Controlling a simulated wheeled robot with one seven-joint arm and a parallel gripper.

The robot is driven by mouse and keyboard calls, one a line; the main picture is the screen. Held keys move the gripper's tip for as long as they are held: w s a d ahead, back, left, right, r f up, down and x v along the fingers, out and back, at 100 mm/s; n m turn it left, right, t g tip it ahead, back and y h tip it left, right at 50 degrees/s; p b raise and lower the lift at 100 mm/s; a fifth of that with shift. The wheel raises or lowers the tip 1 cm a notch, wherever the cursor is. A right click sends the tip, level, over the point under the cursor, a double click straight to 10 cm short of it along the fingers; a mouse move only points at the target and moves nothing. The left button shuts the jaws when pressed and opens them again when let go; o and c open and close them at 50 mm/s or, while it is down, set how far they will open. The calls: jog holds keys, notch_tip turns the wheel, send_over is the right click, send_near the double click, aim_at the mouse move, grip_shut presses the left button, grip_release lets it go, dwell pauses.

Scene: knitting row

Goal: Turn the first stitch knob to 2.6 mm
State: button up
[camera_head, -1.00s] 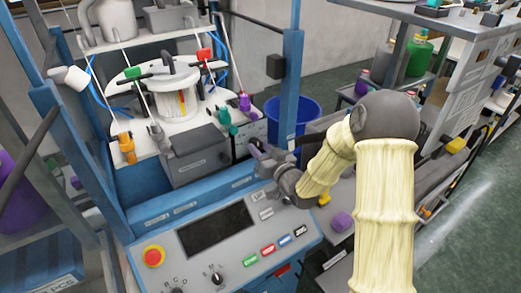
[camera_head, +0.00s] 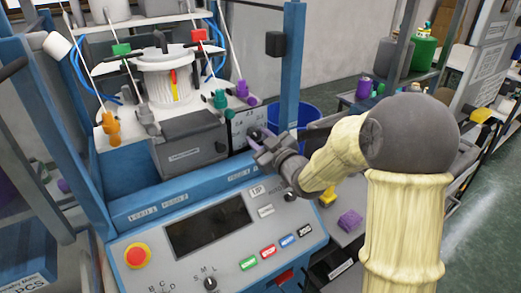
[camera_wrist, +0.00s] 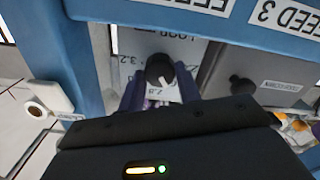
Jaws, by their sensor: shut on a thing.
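The stitch knob (camera_wrist: 159,70) is black with a white pointer mark and sits on a pale scale plate (camera_wrist: 184,50) in the wrist view. The pointer slants down and right there. The plate's print appears upside down; a mark like 3.2 is at the left, and a small number below the knob is hard to read. My gripper (camera_wrist: 160,88) has purple fingers on both sides of the knob and is shut on it. In the head view my gripper (camera_head: 262,143) reaches the scale plate (camera_head: 247,124), and the knob is hidden.
A blue frame beam (camera_wrist: 210,12) with FEED labels passes close to the knob. A grey box (camera_head: 187,143) stands left of the plate. A control panel (camera_head: 205,240) with a red stop button (camera_head: 138,255) lies in front, below my arm.

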jog(key=shift+f+n+b, duration=0.3)
jog(key=shift+n+b, duration=0.1)
jog(key=shift+b, duration=0.15)
jog(key=shift+r, duration=0.1)
jog(key=o, duration=1)
jog(key=shift+c, duration=0.2)
jog(key=shift+r, duration=0.1)
jog(key=b+v, duration=0.3)
jog(key=v, duration=1.4)
jog(key=shift+d+b, duration=0.2)
jog(key=shift+b, duration=0.15)
